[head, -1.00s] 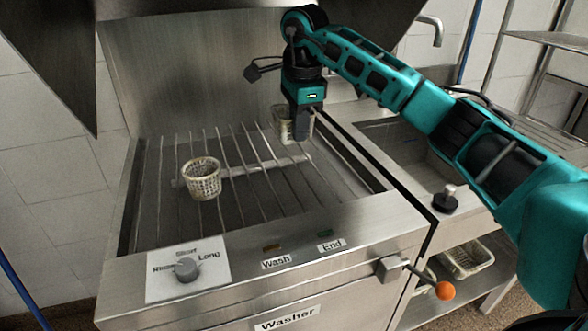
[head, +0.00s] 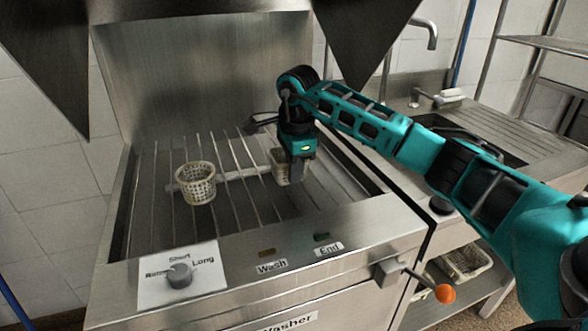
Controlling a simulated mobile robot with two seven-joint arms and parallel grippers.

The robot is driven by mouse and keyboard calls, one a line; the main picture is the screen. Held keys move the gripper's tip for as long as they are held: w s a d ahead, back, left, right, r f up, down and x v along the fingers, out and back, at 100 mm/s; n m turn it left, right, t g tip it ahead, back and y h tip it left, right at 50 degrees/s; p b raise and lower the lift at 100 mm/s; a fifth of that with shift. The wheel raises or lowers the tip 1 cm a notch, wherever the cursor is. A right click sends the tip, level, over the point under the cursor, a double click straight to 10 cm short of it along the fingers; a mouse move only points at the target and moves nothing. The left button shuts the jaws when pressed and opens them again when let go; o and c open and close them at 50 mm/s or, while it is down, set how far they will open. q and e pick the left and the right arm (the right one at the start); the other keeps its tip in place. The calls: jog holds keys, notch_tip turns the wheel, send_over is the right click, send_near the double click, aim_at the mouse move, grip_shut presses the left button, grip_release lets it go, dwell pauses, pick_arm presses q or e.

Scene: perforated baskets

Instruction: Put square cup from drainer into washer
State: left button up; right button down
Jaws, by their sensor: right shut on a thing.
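The square cup (head: 281,166) is a pale perforated basket at the right part of the washer's wire rack (head: 232,182). My right gripper (head: 295,175) points down at it and is shut on its near side, hiding part of it. I cannot tell whether the cup's base rests on the wires. The washer (head: 345,243) is a steel box with an open top and a rack of parallel bars. The drainer (head: 490,122) appears to be the ribbed steel surface by the sink at the right. My left gripper is not in view.
A round perforated cup (head: 196,183) stands on the rack's left part. A dial (head: 180,275) is on the front panel. A lever with an orange knob (head: 445,293) sticks out at the front right. Dark hood panels hang above.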

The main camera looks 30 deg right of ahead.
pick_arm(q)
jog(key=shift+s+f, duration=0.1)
pick_arm(e)
jog(key=c, duration=1.3)
grip_release()
jog(key=shift+f, duration=0.1)
jog(key=shift+o, duration=0.2)
jog(key=shift+r, duration=0.4)
pick_arm(q)
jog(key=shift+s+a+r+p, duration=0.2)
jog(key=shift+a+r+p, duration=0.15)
jog(key=shift+p, duration=0.6)
pick_arm(e)
notch_tip(320, 180, up, 11)
jog(key=s, duration=0.1)
jog(key=shift+s+a+r, duration=0.15)
jog(key=shift+s+r, duration=0.05)
